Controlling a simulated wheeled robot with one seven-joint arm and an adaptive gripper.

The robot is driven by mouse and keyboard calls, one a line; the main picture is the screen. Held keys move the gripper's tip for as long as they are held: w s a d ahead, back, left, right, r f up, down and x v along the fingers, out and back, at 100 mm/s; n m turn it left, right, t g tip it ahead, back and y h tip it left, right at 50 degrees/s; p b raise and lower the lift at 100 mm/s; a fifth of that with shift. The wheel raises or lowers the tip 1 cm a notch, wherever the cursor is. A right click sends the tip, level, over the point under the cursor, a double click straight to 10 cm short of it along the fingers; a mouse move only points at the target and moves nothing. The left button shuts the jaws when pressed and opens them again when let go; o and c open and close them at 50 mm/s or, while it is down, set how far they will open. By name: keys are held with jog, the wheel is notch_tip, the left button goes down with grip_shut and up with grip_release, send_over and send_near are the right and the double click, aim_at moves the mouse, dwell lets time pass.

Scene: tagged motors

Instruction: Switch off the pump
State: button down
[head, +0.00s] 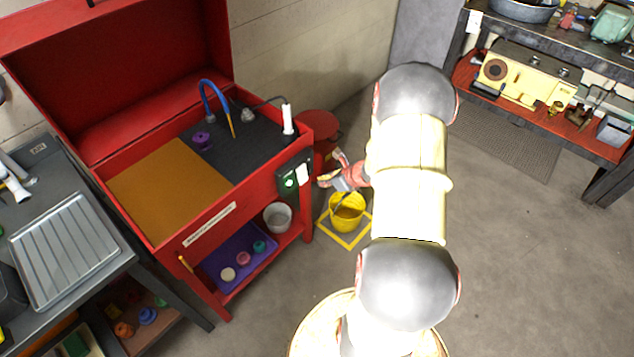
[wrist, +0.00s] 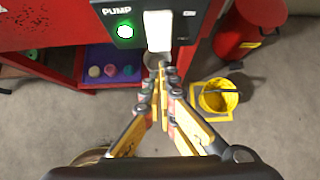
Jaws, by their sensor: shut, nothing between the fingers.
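The pump's black control box (head: 283,188) is on the right front corner of the red washer cabinet (head: 168,239). In the wrist view the box (wrist: 184,28) reads PUMP, and its round green button (wrist: 125,31) is lit. The green light also shows in the head view (head: 289,183). A plain white rectangular piece (wrist: 158,31) is on the box, right of the button; I cannot tell if it is a tag or part of the switch. My gripper (wrist: 164,70) is shut and empty, with its tips just below the white piece. In the head view my gripper (head: 327,180) is right of the box.
A yellow bucket (head: 347,212) stands on the floor in a yellow-marked square, below my gripper. A red can (head: 319,128) stands behind it. A grey bucket (head: 278,217) and a purple tray (head: 232,262) sit on the cabinet's lower shelf. Open floor lies at right.

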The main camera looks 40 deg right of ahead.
aim_at(302, 174)
jog(key=p+v, duration=0.1)
jog(key=v, duration=0.4)
jog(key=shift+s+r, duration=0.15)
jog(key=shift+r, duration=0.2)
jog(key=shift+s+a+f+g+p, duration=0.35)
jog(key=shift+a+g+p, duration=0.1)
jog(key=shift+g, duration=0.15)
jog(key=shift+w+f, duration=0.1)
jog(key=w+r+b+x, duration=0.1)
jog(key=b+x, duration=0.3)
jog(key=x, duration=0.8)
jog(key=shift+w, duration=0.9)
jog(key=shift+b, duration=0.35)
